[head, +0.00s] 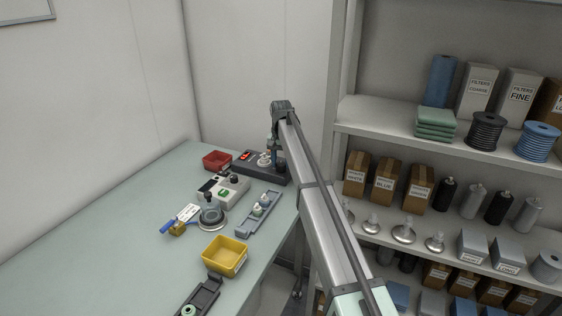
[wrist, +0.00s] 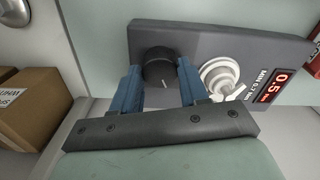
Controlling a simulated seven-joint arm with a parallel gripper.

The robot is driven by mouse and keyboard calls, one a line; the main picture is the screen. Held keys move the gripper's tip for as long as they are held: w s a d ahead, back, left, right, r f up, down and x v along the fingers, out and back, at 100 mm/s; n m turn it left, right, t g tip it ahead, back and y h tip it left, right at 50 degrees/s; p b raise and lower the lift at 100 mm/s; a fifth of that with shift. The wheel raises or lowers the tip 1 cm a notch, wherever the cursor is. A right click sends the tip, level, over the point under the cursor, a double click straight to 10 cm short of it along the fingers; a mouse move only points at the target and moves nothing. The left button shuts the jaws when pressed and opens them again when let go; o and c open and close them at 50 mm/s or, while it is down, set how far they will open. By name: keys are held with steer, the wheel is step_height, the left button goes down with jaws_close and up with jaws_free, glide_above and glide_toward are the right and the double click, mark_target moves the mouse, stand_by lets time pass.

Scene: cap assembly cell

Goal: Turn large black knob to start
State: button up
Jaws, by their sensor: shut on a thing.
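The large black knob (wrist: 160,66) sits on a dark grey panel box (wrist: 205,42) in the wrist view, with a small white mark on its front edge. My gripper (wrist: 158,74) has its blue fingers on both sides of the knob and is shut on it. Beside the knob on the panel is a white round fitting (wrist: 221,75), close to the right finger. A red display (wrist: 272,86) reads about 0.5. In the head view the panel box (head: 258,167) is at the table's far end; my arm and gripper (head: 274,151) hide the knob there.
On the table (head: 110,240) are a red bin (head: 216,160), a yellow bin (head: 224,256), a light control box (head: 222,189), a round-based device (head: 211,215) and a grey tray (head: 258,214). Shelves (head: 440,147) with boxes and spools stand to the right.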

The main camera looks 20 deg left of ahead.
mark_target(281, 164)
steer(key=n, duration=1.2)
steer(key=shift+n, duration=0.4)
stand_by(0.3)
steer(key=o, duration=1.1)
steer(key=shift+c, duration=0.2)
step_height(281, 164, up, 14)
steer(key=shift+f, duration=0.1)
